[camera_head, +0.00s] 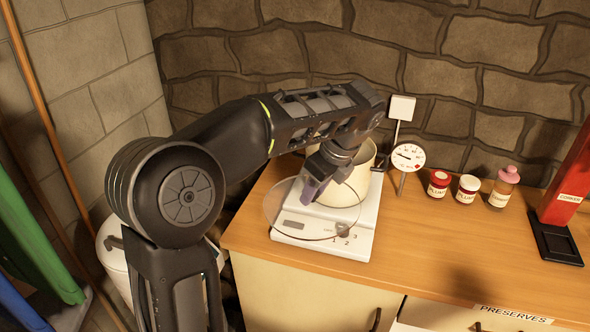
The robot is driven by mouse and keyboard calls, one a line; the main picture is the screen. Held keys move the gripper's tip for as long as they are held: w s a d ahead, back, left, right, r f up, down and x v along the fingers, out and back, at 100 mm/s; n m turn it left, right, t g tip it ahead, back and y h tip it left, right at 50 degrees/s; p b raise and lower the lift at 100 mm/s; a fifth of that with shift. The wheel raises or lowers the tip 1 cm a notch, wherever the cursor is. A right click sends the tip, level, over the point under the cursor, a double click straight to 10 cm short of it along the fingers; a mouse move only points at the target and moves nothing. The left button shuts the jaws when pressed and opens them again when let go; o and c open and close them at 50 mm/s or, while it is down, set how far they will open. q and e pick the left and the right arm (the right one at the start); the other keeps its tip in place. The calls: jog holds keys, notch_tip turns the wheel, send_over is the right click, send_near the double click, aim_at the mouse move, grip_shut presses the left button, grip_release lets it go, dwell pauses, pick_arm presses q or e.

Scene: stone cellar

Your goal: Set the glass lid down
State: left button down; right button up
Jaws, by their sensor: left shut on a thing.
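The glass lid (283,207) is a clear round disc with a thin rim, in the middle of the head view. My left gripper (314,190) reaches in from the left and is shut on the lid. The lid overlaps the white hotplate (318,247) and the front of the cream pot (352,188) in the picture. I cannot tell whether the lid touches either one. The pot stands on the hotplate, its opening partly hidden by my left arm. The hotplate has a dial marked 1, 2, 3. My right gripper is not in view.
Behind the pot stand a dial thermometer (408,157) and a white square on a post (401,107). To the right are two small jars (438,184), a pink-capped bottle (503,188) and a red corker (571,190). The wooden counter (425,250) is bare right of the hotplate.

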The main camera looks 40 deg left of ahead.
pick_arm(q)
jog(key=s+d+f+n+g, duration=0.2)
jog(key=d+f+n, duration=0.6)
jog(key=d+f, duration=0.4)
notch_tip(320, 180, down, 4)
jog(key=shift+s+d+f+n+g, duration=0.1)
jog(key=shift+s+d+n+g, duration=0.2)
jog(key=shift+g, duration=0.4)
jog(key=shift+w+d, duration=0.1)
